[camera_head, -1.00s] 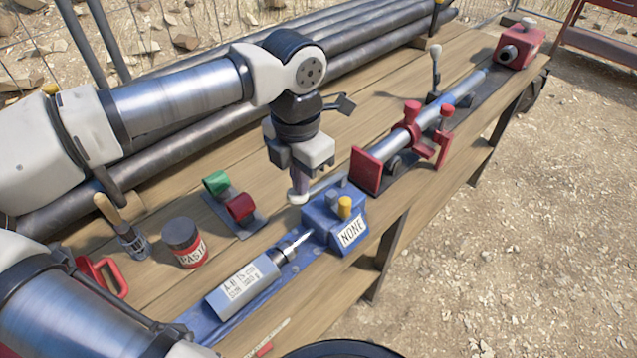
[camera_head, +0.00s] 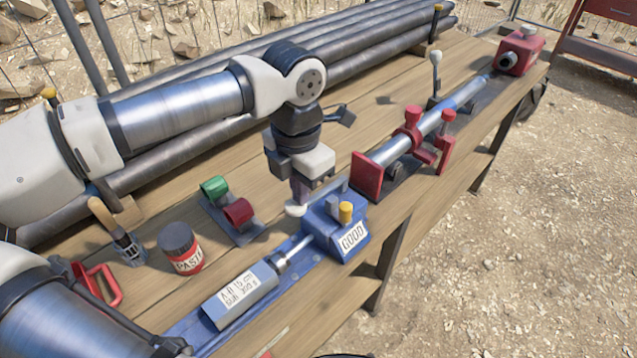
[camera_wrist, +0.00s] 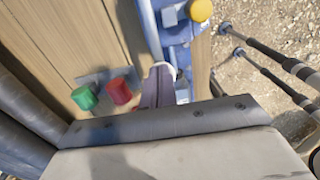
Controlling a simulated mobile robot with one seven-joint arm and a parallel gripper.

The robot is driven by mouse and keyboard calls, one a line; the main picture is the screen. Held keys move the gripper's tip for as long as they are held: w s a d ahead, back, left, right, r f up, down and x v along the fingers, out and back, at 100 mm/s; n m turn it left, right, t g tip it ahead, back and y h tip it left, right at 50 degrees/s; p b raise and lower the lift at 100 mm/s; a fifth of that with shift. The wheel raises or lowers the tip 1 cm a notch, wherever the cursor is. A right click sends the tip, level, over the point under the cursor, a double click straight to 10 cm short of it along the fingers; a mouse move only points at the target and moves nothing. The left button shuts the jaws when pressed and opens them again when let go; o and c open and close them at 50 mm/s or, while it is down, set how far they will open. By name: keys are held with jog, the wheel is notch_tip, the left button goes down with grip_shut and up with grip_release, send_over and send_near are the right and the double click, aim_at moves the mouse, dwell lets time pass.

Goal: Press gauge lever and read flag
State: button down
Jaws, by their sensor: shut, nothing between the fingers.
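The blue gauge box (camera_head: 335,222) stands near the front edge of the bench. The white flag (camera_head: 353,237) on its front reads GOOD. A yellow knob (camera_head: 346,211) and a grey stub are on top of the box; a grey bar (camera_head: 333,188) shows behind it. My gripper (camera_head: 296,209) is shut and empty, pointing down at the box's left rear side. Its tips hide whatever they touch, so I cannot tell contact with the lever. In the wrist view, the shut fingers (camera_wrist: 160,84) are beside the blue box (camera_wrist: 168,35).
A labelled grey-blue block (camera_head: 240,293) with a rod leads to the gauge box. Red clamps (camera_head: 414,125) hold a pipe at right. Black pipes lie behind.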

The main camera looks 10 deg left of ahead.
notch_tip(320, 180, up, 11)
jog(key=p, duration=0.6)
jog(key=shift+f, duration=0.15)
dwell(0.4)
